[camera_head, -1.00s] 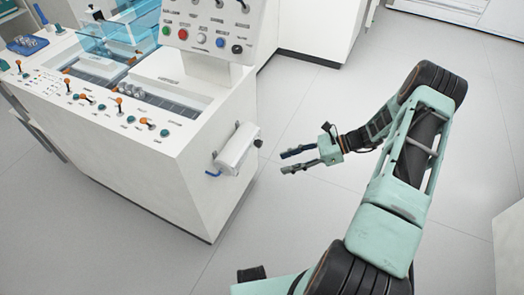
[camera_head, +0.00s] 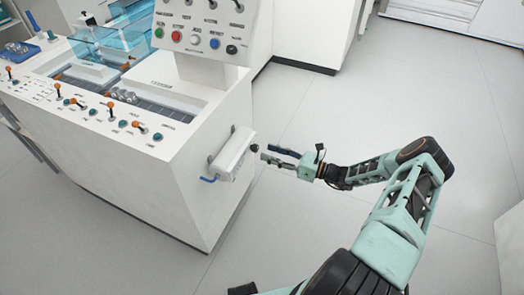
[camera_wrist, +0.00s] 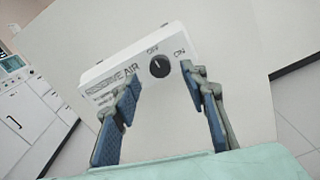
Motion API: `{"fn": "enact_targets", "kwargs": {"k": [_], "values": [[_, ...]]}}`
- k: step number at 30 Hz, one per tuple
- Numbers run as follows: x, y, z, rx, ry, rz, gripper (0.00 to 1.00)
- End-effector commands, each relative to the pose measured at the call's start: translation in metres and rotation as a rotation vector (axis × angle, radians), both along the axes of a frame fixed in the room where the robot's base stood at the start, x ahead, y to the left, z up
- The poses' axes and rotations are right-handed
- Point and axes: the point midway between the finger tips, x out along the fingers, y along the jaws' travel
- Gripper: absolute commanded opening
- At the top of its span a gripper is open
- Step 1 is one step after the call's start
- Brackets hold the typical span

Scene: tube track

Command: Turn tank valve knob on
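A light mark on the knob seems to face OFF. The knob also shows in the head view (camera_head: 254,148). My gripper (camera_head: 267,153) is open and empty, its tips just right of the knob. In the wrist view the two fingers (camera_wrist: 161,76) flank the knob, apparently without touching it.
The machine's panel (camera_head: 203,30) with coloured buttons rises above the tank. Small orange and teal levers (camera_head: 112,112) line its top edge. The grey floor (camera_head: 330,110) right of the machine is clear. A white cabinet (camera_head: 313,35) stands behind.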

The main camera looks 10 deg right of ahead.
Motion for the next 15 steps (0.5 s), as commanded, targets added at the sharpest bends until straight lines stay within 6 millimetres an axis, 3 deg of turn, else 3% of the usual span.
{"fn": "enact_targets", "kwargs": {"k": [6, 15], "values": [[0.017, 0.025, 0.000, 0.000, 0.000, 0.002, 0.40], [0.023, 0.031, 0.000, -0.002, 0.000, 0.000, 0.40]]}}
